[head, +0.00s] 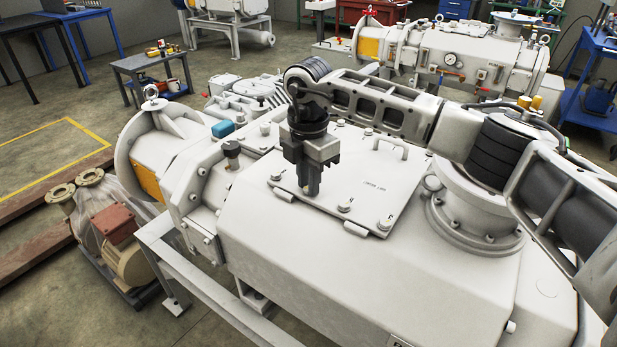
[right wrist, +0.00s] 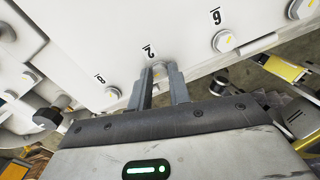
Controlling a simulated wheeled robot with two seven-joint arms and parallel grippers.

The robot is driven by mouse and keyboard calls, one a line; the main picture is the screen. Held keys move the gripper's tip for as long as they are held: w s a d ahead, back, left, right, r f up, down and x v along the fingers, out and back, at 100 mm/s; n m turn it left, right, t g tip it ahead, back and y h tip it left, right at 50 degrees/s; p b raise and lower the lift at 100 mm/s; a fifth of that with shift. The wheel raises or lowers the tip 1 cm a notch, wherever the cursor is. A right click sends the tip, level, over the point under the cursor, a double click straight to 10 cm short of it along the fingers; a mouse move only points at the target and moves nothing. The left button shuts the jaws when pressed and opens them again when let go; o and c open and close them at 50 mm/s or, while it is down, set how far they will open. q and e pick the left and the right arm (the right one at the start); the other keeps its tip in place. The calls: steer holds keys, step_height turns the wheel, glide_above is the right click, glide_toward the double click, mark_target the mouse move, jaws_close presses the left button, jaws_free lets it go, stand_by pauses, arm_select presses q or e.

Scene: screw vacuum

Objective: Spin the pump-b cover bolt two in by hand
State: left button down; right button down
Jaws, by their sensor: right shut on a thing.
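The pump cover (head: 372,160) is a pale flat plate on top of the near white pump, with bolts along its edges. My right gripper (head: 311,190) points down at the cover's front edge. In the right wrist view its fingers (right wrist: 160,85) are shut on the head of bolt two (right wrist: 159,67), beside the upside-down label 2. The fingers hide much of the bolt, and how deep it sits cannot be told. My left gripper is not in view.
A handle (head: 391,146) rises from the cover. A dark-capped fitting (head: 232,150) stands left of the cover, and a large round flange (head: 478,215) stands to its right under my right arm. Another pump (head: 460,60) stands behind.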

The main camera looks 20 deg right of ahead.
steer(key=shift+w+r, duration=0.15)
steer(key=shift+r, duration=0.2)
steer(key=c, duration=1.4)
jaws_free()
steer(key=shift+o, duration=0.5)
steer(key=shift+f, duration=0.1)
arm_select(q)
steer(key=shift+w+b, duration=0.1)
steer(key=shift+b, duration=0.4)
arm_select(e)
step_height(320, 180, up, 16)
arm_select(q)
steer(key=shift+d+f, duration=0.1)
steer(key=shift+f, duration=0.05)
